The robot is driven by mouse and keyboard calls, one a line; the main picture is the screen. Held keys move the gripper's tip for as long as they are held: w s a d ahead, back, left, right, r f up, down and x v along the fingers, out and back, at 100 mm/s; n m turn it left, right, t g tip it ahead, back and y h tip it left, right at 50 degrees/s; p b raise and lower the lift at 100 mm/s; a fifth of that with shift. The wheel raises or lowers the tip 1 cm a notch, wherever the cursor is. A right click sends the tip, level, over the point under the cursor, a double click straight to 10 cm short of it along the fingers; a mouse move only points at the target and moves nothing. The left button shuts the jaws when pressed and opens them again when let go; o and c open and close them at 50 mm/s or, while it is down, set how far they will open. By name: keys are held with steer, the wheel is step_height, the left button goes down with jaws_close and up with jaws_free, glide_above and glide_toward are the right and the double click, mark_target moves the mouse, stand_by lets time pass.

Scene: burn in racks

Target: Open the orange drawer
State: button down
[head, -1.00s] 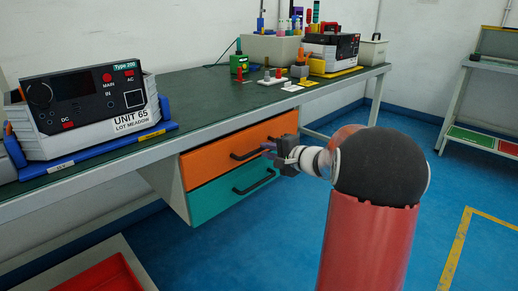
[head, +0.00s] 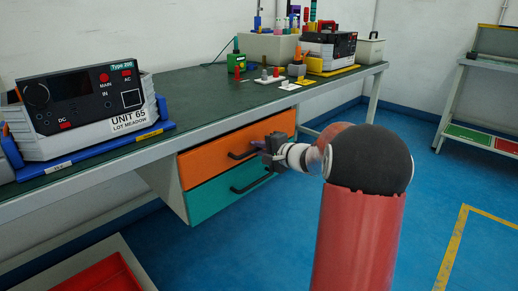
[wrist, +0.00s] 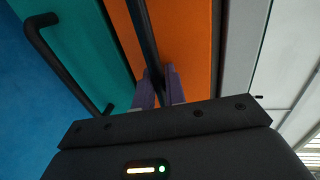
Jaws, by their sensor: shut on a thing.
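The orange drawer (head: 215,153) is the upper of two drawers under the workbench, and its front looks flush with the cabinet. Its black bar handle (head: 243,154) runs across the front, and the handle also shows in the wrist view (wrist: 146,40). My gripper (wrist: 158,88) is shut on the handle, with the purple fingers on either side of the bar. In the head view my gripper (head: 262,146) is at the right end of the handle, and its fingertips are partly hidden there.
The teal drawer (head: 215,198) with its own black handle (head: 250,185) is just below. A power unit (head: 85,98) sits on the bench at left. A red tray (head: 100,277) is low at the front left. Blue floor (head: 260,245) is clear before the drawers.

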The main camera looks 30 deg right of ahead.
steer(key=f+b+v, duration=0.2)
steer(key=b+v, duration=0.2)
steer(key=v, duration=0.7)
steer(key=s+f+b+v, duration=0.1)
steer(key=f+b+v, duration=0.2)
steer(key=v, duration=0.9)
steer(key=shift+s+d+b, duration=0.2)
steer(key=shift+s+b, duration=0.1)
steer(key=shift+b, duration=0.9)
steer(key=c, duration=1.8)
jaws_free()
steer(key=shift+r, duration=0.1)
steer(key=v, duration=0.7)
steer(key=shift+s+d, duration=0.1)
steer(key=shift+s, duration=0.3)
